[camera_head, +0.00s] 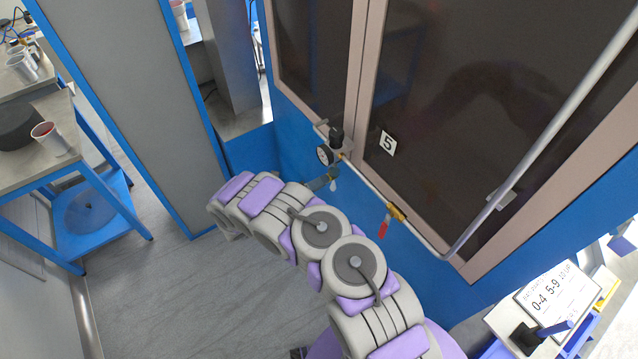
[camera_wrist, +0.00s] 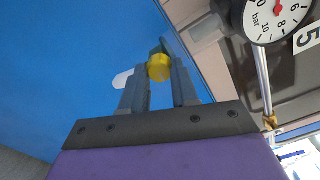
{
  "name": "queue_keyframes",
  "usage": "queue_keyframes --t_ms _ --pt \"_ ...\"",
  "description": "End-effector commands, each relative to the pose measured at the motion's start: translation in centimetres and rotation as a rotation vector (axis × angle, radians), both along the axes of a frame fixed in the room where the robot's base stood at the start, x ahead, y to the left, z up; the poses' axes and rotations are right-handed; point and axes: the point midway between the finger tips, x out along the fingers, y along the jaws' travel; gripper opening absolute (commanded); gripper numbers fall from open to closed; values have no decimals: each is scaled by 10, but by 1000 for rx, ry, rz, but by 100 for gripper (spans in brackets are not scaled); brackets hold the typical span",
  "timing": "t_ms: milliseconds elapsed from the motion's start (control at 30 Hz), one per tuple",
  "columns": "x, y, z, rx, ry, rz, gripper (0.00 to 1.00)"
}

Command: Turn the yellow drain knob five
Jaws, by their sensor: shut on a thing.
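The yellow drain knob (camera_wrist: 159,67) sits between the two fingertips of my gripper (camera_wrist: 158,75) in the wrist view. My gripper is shut on it. In the head view my gripper (camera_head: 325,180) reaches in under the gauge fitting beside the blue panel, and the arm hides most of it. The knob itself cannot be made out in the head view. The pressure gauge (camera_head: 325,154) hangs on the pipe fitting just above; it also shows at the upper right of the wrist view (camera_wrist: 272,14). A plate marked 5 (camera_head: 388,143) is on the dark window to the right.
A metal pipe (camera_head: 535,150) runs along the cabinet front. A sign reading "0-4 5-9" (camera_head: 560,300) stands at lower right. A bench with a cup (camera_head: 48,138) is at left. The floor left of the arm is clear.

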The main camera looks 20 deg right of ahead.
Motion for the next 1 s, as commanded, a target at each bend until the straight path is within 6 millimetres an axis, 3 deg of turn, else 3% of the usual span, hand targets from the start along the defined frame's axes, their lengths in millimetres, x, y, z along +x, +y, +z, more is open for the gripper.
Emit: queue_keyframes --t_ms 467,500,767,1000 --pt "3 3 1 -2 11 12 0" --pt "3 3 1 -2 11 12 30" --pt "0 1 1 -4 11 7 54" --pt "-1 0 1 -3 13 4 54"
